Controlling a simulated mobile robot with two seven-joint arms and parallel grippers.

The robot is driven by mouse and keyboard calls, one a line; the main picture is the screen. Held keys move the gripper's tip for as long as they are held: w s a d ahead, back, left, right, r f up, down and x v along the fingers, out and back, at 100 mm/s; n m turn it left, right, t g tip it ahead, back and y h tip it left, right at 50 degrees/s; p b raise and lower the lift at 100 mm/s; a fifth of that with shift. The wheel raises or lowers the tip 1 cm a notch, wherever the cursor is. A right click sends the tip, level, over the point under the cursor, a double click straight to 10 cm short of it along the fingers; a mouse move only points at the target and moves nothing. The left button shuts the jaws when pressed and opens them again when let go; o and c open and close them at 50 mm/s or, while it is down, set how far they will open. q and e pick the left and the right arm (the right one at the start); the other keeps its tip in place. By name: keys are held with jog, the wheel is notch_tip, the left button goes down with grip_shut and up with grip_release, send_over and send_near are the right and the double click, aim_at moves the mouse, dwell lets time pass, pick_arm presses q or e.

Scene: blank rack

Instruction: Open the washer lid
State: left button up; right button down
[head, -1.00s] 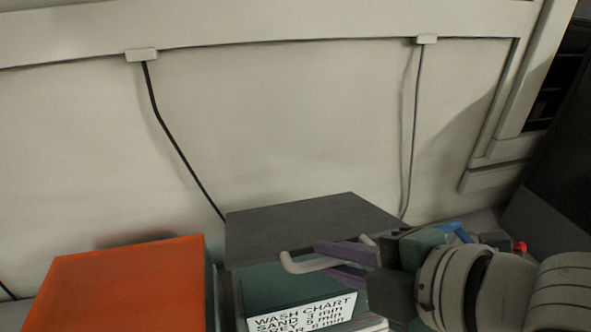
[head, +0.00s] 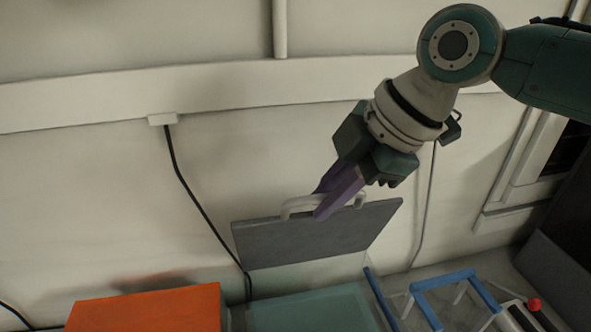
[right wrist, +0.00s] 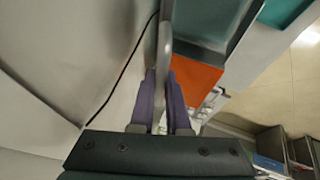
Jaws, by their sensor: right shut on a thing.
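The washer lid (head: 310,238) is a flat dark grey panel. In the head view it stands tilted up steeply near the wall, above the teal washer body (head: 312,312). A pale bar handle (head: 296,205) runs along its upper edge. My right gripper (head: 328,205) comes down from the upper right with its purple fingers shut on this handle. In the right wrist view the handle (right wrist: 165,60) runs between the two purple fingers. My left gripper is in neither view.
An orange-topped box (head: 150,308) stands left of the washer. A blue-framed item (head: 440,280) and a red knob (head: 534,305) are at the right. Black cables hang on the wall behind.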

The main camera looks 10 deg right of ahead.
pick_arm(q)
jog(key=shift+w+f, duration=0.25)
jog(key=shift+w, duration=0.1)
pick_arm(e)
jog(key=shift+w+r, duration=0.2)
jog(key=shift+w, duration=0.65)
jog(key=c, duration=0.9)
grip_release()
pick_arm(q)
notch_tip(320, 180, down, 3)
jog(key=b, duration=0.3)
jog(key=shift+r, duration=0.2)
pick_arm(e)
jog(key=v, duration=1)
